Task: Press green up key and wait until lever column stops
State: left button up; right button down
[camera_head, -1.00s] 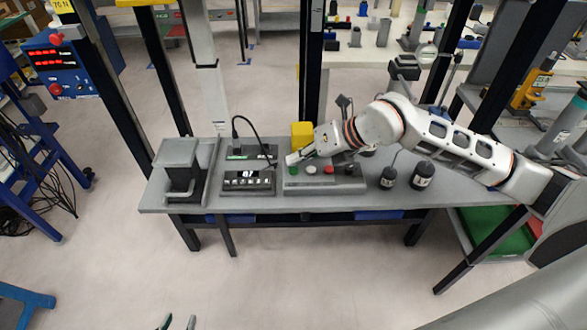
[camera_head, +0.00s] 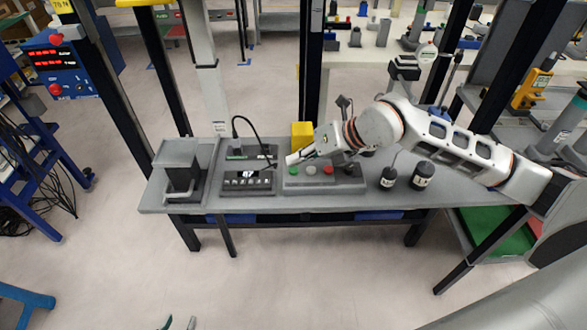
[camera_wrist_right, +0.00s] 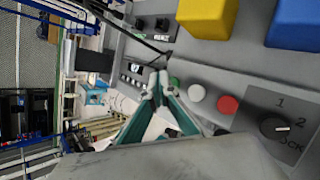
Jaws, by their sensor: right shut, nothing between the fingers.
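A grey control box (camera_head: 345,186) on the bench carries a green key (camera_head: 294,171), a white key (camera_head: 311,170), a red key (camera_head: 328,169) and a dark rotary knob. In the right wrist view the green key (camera_wrist_right: 174,83) shows just beside the fingertips, partly hidden by them. My right gripper (camera_head: 290,159) is shut and empty, its tips by the green key; I cannot tell whether they touch it. The gripper also shows in the right wrist view (camera_wrist_right: 158,78). My left gripper (camera_head: 179,323) shows only its parted tips at the bottom edge. I cannot clearly identify the lever column.
A black keypad unit (camera_head: 248,182) with a lit display sits left of the control box. A yellow block (camera_head: 302,135) stands behind it. Two dark cylinders (camera_head: 423,175) stand to the right. A grey press-like block (camera_head: 178,165) is at the bench's left end.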

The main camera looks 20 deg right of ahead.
jog(key=shift+f, duration=0.4)
